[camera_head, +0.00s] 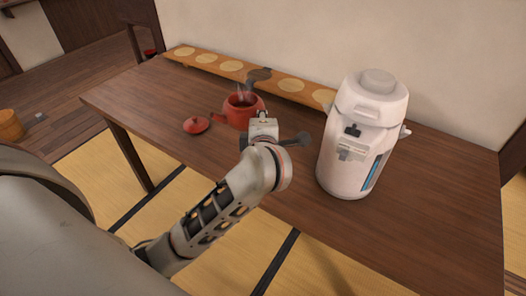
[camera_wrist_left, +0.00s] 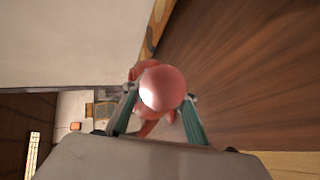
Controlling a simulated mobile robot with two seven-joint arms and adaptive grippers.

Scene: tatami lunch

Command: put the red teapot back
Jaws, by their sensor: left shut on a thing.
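The red teapot (camera_head: 238,111) is near the back of the low wooden table, left of the white air pot, its top open. Its red lid (camera_head: 196,125) lies on the table to its left. My left gripper (camera_head: 262,123) is at the teapot's near right side. In the left wrist view the gripper (camera_wrist_left: 160,98) is shut on a rounded red part of the teapot (camera_wrist_left: 163,88), apparently its handle seen end-on. My arm hides part of that side. I cannot tell whether the teapot touches the table. My right gripper is not in view.
A large white air pot (camera_head: 345,165) stands right of my gripper. A long narrow board (camera_head: 212,69) with pale round spots and one dark spot runs along the table's back edge by the wall. The table (camera_head: 140,98) is clear at its left end.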

